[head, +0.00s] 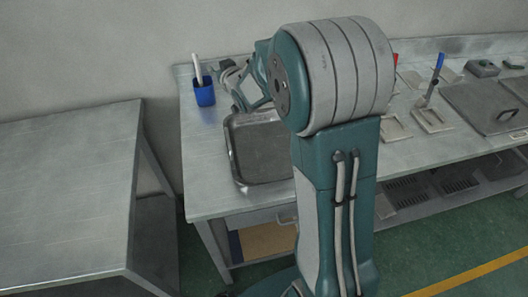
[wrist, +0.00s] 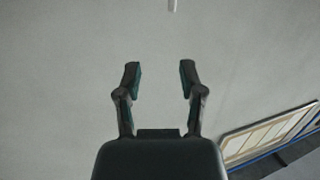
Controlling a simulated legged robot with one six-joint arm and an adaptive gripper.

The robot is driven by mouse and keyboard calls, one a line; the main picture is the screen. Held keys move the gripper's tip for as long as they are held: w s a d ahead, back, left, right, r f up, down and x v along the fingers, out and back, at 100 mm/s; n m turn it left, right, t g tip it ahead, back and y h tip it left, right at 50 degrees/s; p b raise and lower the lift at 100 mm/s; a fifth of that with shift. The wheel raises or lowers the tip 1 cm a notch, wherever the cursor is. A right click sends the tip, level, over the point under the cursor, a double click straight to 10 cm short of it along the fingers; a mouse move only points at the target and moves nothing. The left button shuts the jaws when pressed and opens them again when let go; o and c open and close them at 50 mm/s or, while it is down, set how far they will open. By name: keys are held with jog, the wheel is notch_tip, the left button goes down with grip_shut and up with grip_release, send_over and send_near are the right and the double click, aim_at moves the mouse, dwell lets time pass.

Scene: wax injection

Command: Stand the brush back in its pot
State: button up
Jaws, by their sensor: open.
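A blue pot (head: 204,93) stands at the back left of the steel bench in the head view. A white stick-like handle (head: 197,68), which looks like the brush, stands in it, leaning slightly; its lower end is hidden inside the pot. My gripper (wrist: 160,70) is open and empty in the wrist view, its fingers apart with only grey wall beyond. A thin pale tip (wrist: 172,5) shows at that view's top edge; I cannot tell whether it is the brush. In the head view my gripper is just right of the pot, partly hidden by my arm.
A steel tray (head: 238,172) lies in front of the pot. A blue-handled tool (head: 437,68) and several small plates are at the right, beside a grey metal block (head: 485,108). A bare table (head: 70,190) stands at the left. A framed panel (wrist: 270,132) shows in the wrist view.

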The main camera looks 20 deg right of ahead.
jog(key=s+r+m+g+h, duration=0.15)
jog(key=s+r+g, duration=0.3)
jog(key=s, duration=1.05)
jog(key=s+a+f+g, duration=0.1)
jog(key=s+g, duration=0.2)
jog(key=s, duration=0.9)
jog(key=s+a+g, duration=0.2)
jog(key=s+g, duration=0.1)
jog(key=s, duration=0.9)
jog(key=shift+f, duration=0.4)
jog(key=shift+w+d+f, duration=0.1)
jog(key=shift+w, duration=0.05)
